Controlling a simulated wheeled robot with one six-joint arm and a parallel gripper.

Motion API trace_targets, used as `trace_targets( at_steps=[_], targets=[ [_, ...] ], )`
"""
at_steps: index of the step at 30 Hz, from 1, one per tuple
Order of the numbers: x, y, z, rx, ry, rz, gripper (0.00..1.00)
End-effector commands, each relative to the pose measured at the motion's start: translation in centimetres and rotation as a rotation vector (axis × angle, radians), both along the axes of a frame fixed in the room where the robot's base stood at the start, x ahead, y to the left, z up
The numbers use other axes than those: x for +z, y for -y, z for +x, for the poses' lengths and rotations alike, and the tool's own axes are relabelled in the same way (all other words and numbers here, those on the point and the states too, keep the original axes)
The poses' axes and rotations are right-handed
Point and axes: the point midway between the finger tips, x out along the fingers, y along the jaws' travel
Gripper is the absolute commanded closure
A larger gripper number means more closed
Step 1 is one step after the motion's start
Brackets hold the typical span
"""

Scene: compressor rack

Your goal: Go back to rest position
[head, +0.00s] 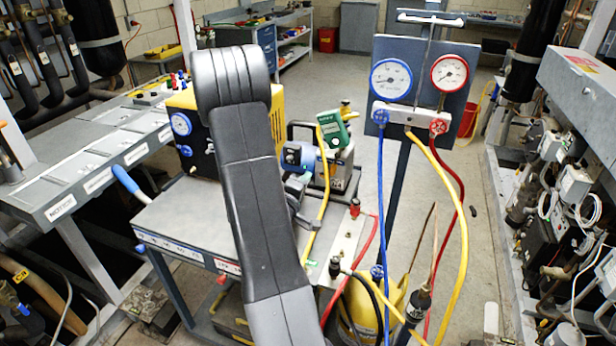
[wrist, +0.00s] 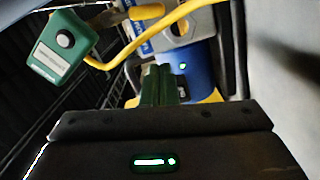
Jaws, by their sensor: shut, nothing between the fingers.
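My arm rises through the middle of the head view, and its dark links hide part of the trolley behind it. My gripper shows in the wrist view (wrist: 160,78) as two dark green fingers close together, shut with nothing held. It points at a blue machine body (wrist: 203,62). In the head view, my gripper is mostly hidden behind the arm, and its tips cannot be made out.
The trolley (head: 185,215) carries a yellow box (head: 188,125) and a blue pump (head: 297,157). A green device (head: 333,128) sits above the pump and shows in the wrist view (wrist: 63,45). A gauge panel (head: 412,65) with hoses stands right. Open floor lies behind.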

Motion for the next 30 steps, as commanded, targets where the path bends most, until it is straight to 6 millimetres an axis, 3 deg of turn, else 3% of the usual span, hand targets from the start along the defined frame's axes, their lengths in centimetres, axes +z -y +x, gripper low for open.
trace_targets(
  at_steps=[6, 12, 24, 30],
  targets=[
    [-0.1, -1.8, -3.4, 0.005, -0.001, -0.001, 1.0],
    [0.0, -2.5, -5.0, 0.003, -0.001, -0.001, 1.0],
    [0.0, -2.5, -5.1, 0.001, -0.001, 0.0, 1.0],
    [0.1, -1.7, -3.7, -0.002, 0.001, 0.001, 1.0]
  ],
)
